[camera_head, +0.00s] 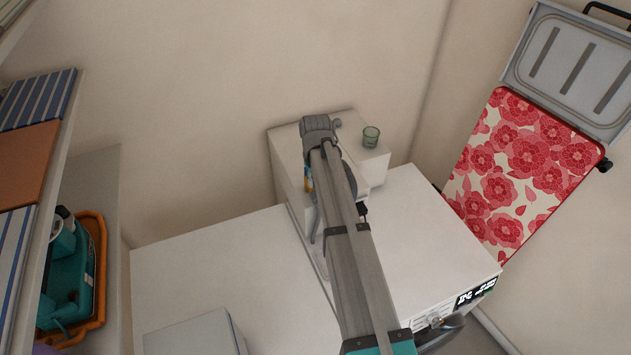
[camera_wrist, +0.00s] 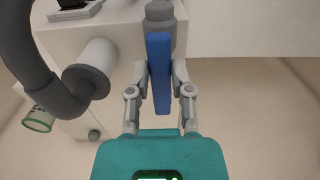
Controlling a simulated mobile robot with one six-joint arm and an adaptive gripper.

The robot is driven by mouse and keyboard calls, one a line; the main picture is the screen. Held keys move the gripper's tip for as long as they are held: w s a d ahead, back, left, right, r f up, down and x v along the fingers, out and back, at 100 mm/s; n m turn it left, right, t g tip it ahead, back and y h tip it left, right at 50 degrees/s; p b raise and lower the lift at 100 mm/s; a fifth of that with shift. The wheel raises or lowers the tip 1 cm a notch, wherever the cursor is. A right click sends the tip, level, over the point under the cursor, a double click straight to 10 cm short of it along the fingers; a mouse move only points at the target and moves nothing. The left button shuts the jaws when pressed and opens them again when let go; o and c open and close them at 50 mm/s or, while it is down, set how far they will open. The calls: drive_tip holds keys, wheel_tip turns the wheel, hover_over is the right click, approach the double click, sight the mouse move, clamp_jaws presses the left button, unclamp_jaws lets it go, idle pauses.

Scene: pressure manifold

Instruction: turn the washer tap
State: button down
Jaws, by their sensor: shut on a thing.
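The washer tap's blue lever handle (camera_wrist: 159,75) stands upright in the middle of the wrist view, below a grey round valve stem (camera_wrist: 160,14). My gripper (camera_wrist: 161,76) has one finger on each side of the handle and is shut on it. In the head view my arm reaches over to a white box-like housing (camera_head: 285,155) by the wall. The arm hides most of the tap and gripper there.
A thick grey curved pipe (camera_wrist: 24,45) joins a white cylinder (camera_wrist: 98,58) close left of the handle. The white washer (camera_head: 435,225) is below. A floral ironing board (camera_head: 520,165) leans at right; shelves are left.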

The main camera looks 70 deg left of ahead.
drive_tip(key=shift+w+d, duration=0.1)
drive_tip(key=c, duration=0.5)
unclamp_jaws()
drive_tip(key=shift+r, duration=0.1)
